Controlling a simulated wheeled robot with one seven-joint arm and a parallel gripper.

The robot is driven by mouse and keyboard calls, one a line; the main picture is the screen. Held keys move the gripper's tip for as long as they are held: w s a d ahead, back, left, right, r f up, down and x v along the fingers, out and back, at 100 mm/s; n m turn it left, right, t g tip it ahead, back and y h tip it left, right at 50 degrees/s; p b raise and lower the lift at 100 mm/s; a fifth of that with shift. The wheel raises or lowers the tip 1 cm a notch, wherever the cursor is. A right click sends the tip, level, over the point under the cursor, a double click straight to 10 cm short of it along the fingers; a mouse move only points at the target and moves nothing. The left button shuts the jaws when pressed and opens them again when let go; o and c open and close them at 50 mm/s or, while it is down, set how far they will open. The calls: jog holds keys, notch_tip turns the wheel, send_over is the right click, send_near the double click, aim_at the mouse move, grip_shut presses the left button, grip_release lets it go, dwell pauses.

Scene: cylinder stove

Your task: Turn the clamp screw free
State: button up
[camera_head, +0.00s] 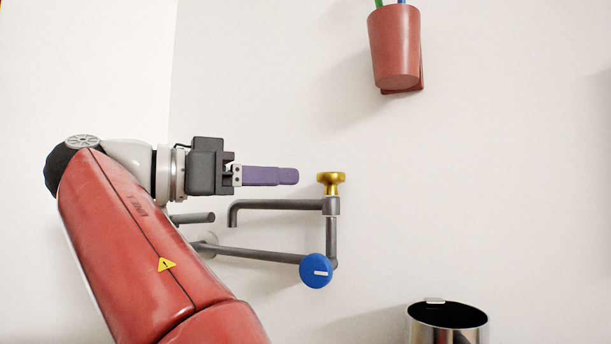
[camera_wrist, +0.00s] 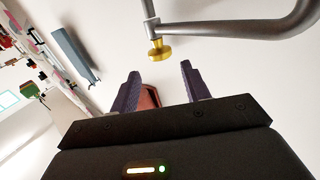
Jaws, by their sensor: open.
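A gold knob (camera_head: 330,180), which looks like the clamp screw, sits on top of a grey pipe joint (camera_head: 331,206). It also shows in the wrist view (camera_wrist: 160,50), ahead of and between my fingertips. My gripper (camera_head: 297,177) points right with its purple fingers level, at about the knob's height. The fingertips end left of the knob, with a gap between. In the wrist view my gripper (camera_wrist: 160,71) has its two fingers apart with nothing held between them.
A grey arm pipe (camera_head: 280,204) with a bent-down end runs just below my fingers. A lower pipe (camera_head: 255,255) leads to a blue knob (camera_head: 316,271). A red cup (camera_head: 395,45) hangs on the wall at upper right. A metal cylinder (camera_head: 447,325) stands at lower right.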

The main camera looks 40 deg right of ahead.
aim_at(318, 180)
jog(key=shift+p+x, duration=0.55)
jog(key=shift+x, duration=3.05)
jog(key=c, duration=0.7)
